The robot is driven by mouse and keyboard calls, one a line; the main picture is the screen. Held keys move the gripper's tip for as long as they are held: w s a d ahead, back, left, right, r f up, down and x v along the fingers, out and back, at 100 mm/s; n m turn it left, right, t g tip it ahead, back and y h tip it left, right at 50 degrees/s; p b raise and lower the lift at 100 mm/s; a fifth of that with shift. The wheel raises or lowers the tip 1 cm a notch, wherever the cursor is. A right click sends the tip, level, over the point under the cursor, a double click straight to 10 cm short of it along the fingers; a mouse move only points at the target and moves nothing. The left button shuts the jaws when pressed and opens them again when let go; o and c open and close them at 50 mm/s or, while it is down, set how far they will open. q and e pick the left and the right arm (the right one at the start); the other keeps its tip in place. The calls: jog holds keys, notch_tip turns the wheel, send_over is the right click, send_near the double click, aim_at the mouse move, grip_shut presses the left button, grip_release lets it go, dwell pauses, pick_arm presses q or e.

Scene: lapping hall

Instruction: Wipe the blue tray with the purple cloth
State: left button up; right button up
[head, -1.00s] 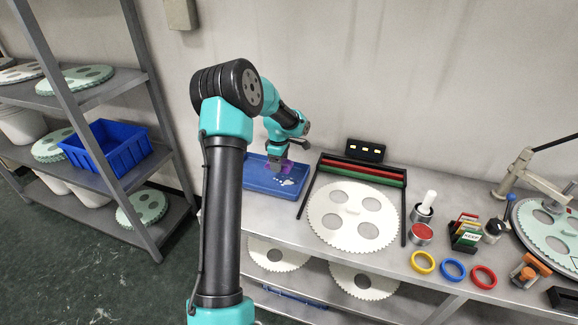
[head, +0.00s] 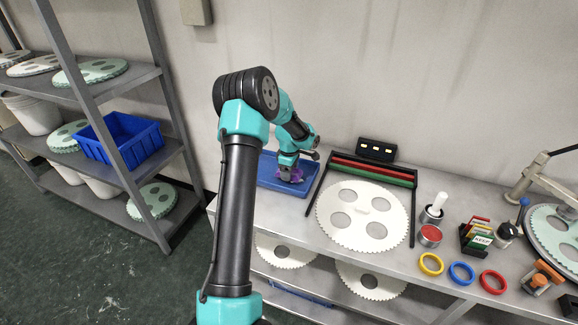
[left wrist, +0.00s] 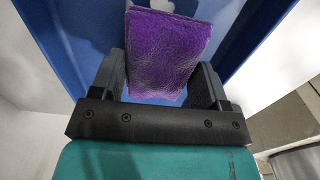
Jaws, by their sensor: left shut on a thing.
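The blue tray (head: 270,181) lies at the left end of the bench, partly hidden behind my arm. My left gripper (head: 290,170) is over the tray, pointing down. It is shut on the purple cloth (head: 293,176), which is low over the tray surface; I cannot tell whether it touches. In the left wrist view the folded cloth (left wrist: 168,52) sits between the two fingers, with the blue tray (left wrist: 68,40) behind it. A pale patch (left wrist: 205,8) shows on the tray at the top of that view. My right gripper is not in view.
A black frame with red and green bars (head: 372,172) stands just right of the tray, around a white toothed disc (head: 362,233). A blue bin (head: 122,138) sits on the shelf rack at left. Coloured rings (head: 461,272) lie near the bench's front edge.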

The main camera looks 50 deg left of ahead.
aim_at(297, 172)
pick_arm(q)
jog(key=shift+f, duration=1.15)
jog(key=shift+w+d+r, duration=0.1)
jog(key=shift+w+d, duration=0.25)
jog(key=shift+d, duration=0.45)
jog(key=shift+c, duration=0.4)
jog(key=shift+w+d, duration=0.4)
jog(key=shift+d, duration=0.3)
jog(key=shift+s+a, duration=0.35)
jog(key=shift+a, duration=0.35)
jog(key=shift+s+a, duration=0.35)
jog(key=shift+a, duration=0.3)
jog(key=shift+s+a+r, duration=0.1)
jog(key=shift+a, duration=0.1)
jog(key=shift+r, duration=3.9)
jog(key=shift+d, duration=0.15)
